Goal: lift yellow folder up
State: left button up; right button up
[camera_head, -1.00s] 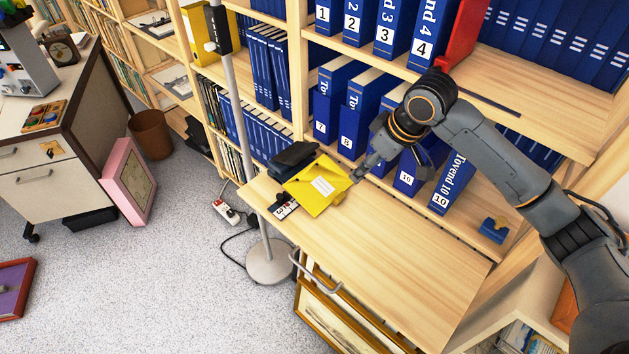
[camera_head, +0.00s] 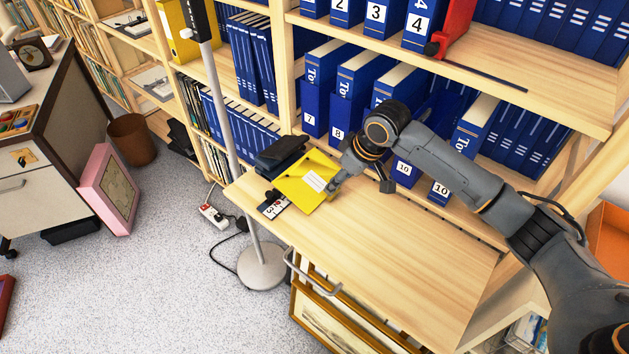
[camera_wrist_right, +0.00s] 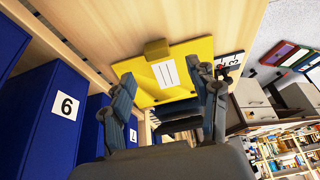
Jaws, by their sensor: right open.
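The yellow folder (camera_head: 306,184) with a white label lies on the pull-out wooden shelf, near its far left corner. My right gripper (camera_head: 338,181) is at the folder's right edge, low over the shelf. In the right wrist view, the yellow folder (camera_wrist_right: 190,52) lies ahead, between and beyond the two spread fingers of my right gripper (camera_wrist_right: 164,78). The gripper is open, and I see nothing held. I cannot tell whether a finger touches the folder. My left gripper is not in view.
A black item (camera_head: 280,153) lies behind the folder, and a black-and-white card (camera_head: 273,206) lies at its front left. Blue binders (camera_head: 350,100) stand close behind. A grey pole (camera_head: 232,125) stands left of the shelf. The shelf's front and right are clear.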

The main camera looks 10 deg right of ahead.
aim_at(315, 178)
jog(key=x, duration=0.5)
jog(key=shift+w+d+f, duration=0.1)
jog(key=shift+d+f, duration=0.05)
jog(key=shift+f, duration=0.25)
grip_shut()
